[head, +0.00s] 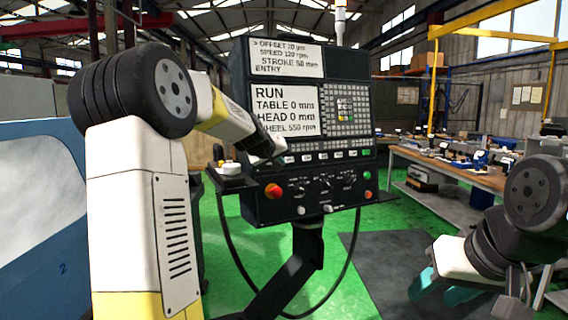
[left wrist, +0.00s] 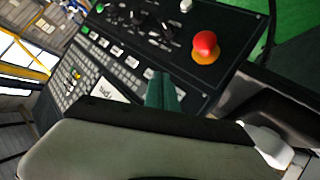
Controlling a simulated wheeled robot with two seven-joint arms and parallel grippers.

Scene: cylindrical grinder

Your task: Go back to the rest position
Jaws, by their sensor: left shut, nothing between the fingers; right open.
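My left arm reaches up from the left in the head view, and my left gripper (head: 272,148) is in front of the control panel (head: 262,207), near its left side. In the left wrist view its teal fingers (left wrist: 163,92) are shut with nothing between them, over the panel face beside the keypad. Whether they touch the panel I cannot tell. My right gripper (head: 436,290) is low at the right in the head view, with teal fingers open and empty, away from the panel.
The panel carries a lit screen reading RUN (head: 285,108), a keypad and a red knob (left wrist: 205,46). A black cable (head: 232,255) loops below it. A blue machine (head: 35,215) stands at left, a workbench (head: 455,172) at right. Green floor lies between.

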